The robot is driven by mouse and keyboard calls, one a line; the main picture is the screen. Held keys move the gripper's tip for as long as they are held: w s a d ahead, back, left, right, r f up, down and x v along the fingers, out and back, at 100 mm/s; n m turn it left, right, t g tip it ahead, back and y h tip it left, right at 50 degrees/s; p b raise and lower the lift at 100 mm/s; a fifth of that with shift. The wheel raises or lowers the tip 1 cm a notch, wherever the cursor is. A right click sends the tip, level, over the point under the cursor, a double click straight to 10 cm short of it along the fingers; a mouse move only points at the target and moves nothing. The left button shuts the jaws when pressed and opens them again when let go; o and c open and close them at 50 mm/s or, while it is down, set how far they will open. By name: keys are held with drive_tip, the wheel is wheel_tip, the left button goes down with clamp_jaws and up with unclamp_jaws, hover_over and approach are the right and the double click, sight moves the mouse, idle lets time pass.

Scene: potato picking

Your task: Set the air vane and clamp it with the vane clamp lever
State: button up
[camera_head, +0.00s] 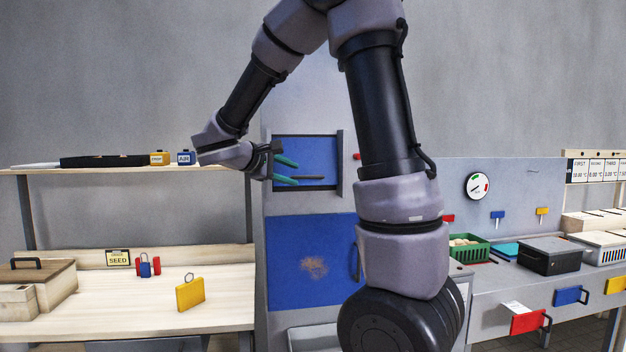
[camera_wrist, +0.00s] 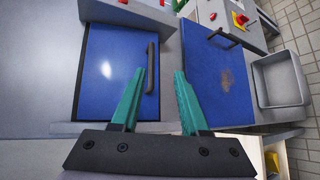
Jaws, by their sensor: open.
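My gripper (camera_head: 285,170) has teal fingers and is open and empty in front of the upper blue panel (camera_head: 305,148) of the grey cabinet. In the wrist view this panel (camera_wrist: 108,75) carries a black bar handle (camera_wrist: 152,68), which appears between the open fingers (camera_wrist: 160,75); I cannot tell the depth gap. The panel may be the air vane. A small red part (camera_head: 356,156) sits right of the panel, partly behind my arm, and shows at the wrist view's top edge (camera_wrist: 123,1); it may be the vane clamp lever.
Below is a blue door (camera_head: 290,240) with a brown stain and a black handle (camera_head: 357,255). A shelf (camera_head: 100,171) at left holds a blue AIR block (camera_head: 186,158). The right bench holds a green crate (camera_head: 468,250) and a dark box (camera_head: 550,256). My arm hides the cabinet's right side.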

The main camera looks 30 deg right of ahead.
sight(307, 177)
drive_tip(key=shift+n+t+h, duration=0.3)
drive_tip(key=shift+t, duration=0.1)
drive_tip(key=x, duration=0.3)
drive_tip(key=w+x, duration=0.1)
drive_tip(key=x, duration=0.6)
drive_tip(key=shift+w+a+r, duration=0.1)
drive_tip(key=shift+w, duration=0.15)
clamp_jaws()
idle(0.8)
